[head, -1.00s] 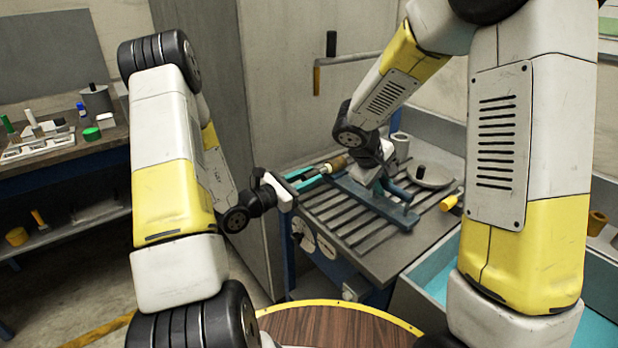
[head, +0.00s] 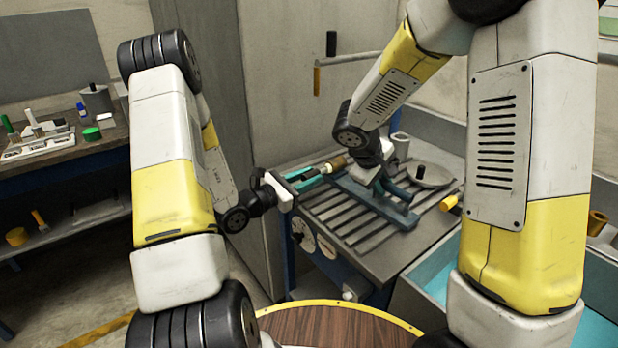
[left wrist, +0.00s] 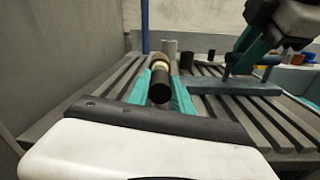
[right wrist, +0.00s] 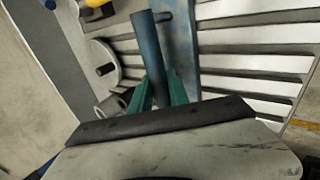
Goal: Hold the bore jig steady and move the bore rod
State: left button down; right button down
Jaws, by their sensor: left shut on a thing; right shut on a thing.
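The bore rod, dark with a brown and cream section at its far end (head: 336,164), is between the teal fingers of my left gripper (head: 312,178). In the left wrist view the rod's dark near end (left wrist: 160,90) faces the camera, with a finger on each side. The bore jig is a blue plate (head: 392,207) with a raised blue bar, lying on the slatted table. My right gripper (head: 372,188) is shut on that bar (right wrist: 149,50), seen in the right wrist view. The rod lies left of the jig; whether they touch is unclear.
The slatted table (head: 345,228) also carries a grey round disc (head: 430,176) and a grey hollow cylinder (head: 401,146) behind the jig. A yellow-ended item (head: 449,203) lies at its right edge. A grey cabinet wall (head: 290,80) rises behind the table.

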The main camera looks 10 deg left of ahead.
aim_at(318, 172)
pick_arm(q)
jog(key=shift+x, duration=1.75)
jog(key=c, duration=1.1)
grip_release()
jog(key=v, duration=1.2)
pick_arm(e)
jog(key=c, duration=1.2)
grip_release()
jog(key=shift+o, duration=0.2)
